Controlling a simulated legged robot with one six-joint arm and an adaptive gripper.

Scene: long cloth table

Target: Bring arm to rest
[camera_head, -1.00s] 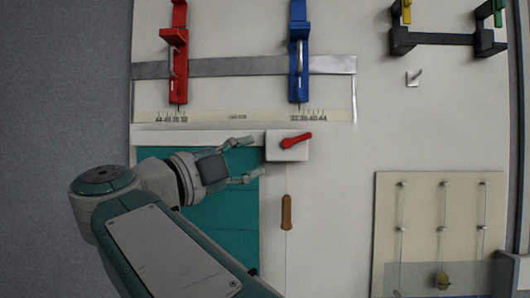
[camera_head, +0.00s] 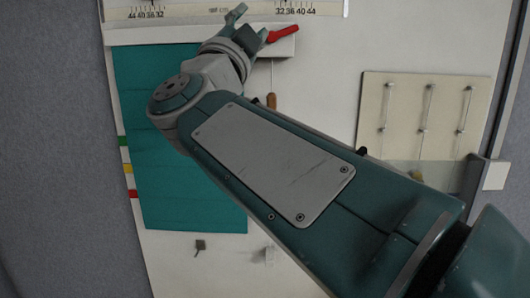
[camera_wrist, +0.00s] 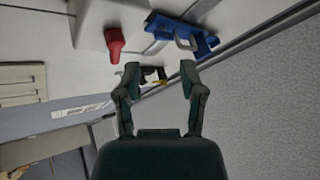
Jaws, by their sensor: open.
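My gripper (camera_head: 251,26) is at the top of the head view, beside the red lever (camera_head: 284,34) on its white block (camera_head: 284,48). The jaws are spread and nothing is between them. In the wrist view, both fingers of my gripper (camera_wrist: 160,70) stand apart with a clear gap. Beyond them are the red lever (camera_wrist: 115,42) and a blue slider with a metal handle (camera_wrist: 183,36). My arm crosses the head view from lower right to upper left and hides part of the board.
A teal panel (camera_head: 175,165) lies left of and behind my arm. A cream panel with several rods (camera_head: 422,85) stands at the right. A ruled scale (camera_head: 215,10) runs along the top. A brown handle (camera_head: 271,99) hangs below the white block. Grey floor (camera_head: 50,150) is clear at left.

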